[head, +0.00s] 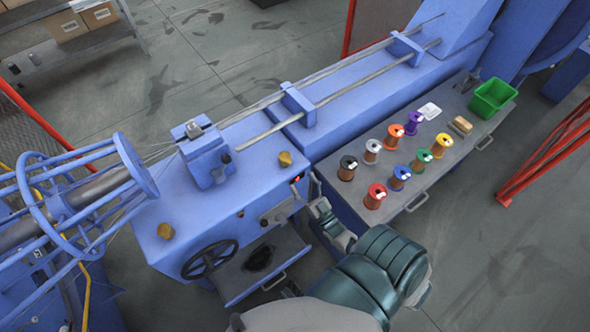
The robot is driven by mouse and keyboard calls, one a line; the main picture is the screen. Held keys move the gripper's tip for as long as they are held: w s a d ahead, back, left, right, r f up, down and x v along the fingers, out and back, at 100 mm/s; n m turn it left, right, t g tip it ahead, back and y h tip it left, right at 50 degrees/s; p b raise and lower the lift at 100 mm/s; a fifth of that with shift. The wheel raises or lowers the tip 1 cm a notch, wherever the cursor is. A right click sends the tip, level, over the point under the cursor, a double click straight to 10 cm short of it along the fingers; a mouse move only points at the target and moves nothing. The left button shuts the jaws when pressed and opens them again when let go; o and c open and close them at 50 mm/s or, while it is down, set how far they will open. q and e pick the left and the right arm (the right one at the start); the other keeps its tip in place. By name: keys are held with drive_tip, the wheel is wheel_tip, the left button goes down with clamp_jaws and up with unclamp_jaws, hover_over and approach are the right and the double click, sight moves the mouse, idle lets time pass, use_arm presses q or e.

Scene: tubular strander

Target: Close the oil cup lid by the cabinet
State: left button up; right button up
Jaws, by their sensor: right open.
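Two small brass oil cups stand on top of the blue machine housing. One brass oil cup (285,159) is near the housing's right edge, on the side of the grey cabinet (410,190) with the spools. The other brass cup (166,231) is near the left front corner. They are too small to tell clearly how their lids stand. My right gripper (321,208) is open and empty, just right of the housing's edge. It is below and to the right of the cabinet-side cup, apart from it. My left gripper is not in view.
Several coloured wire spools (375,196) and a green bin (492,97) stand on the cabinet. A black handwheel (210,259), a lever (278,211) and an open tray (262,262) are on the housing's front. Metal rods (340,90) run above the machine.

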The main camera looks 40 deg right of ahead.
drive_tip(key=shift+v, duration=1.65)
drive_tip(key=shift+w, duration=0.1)
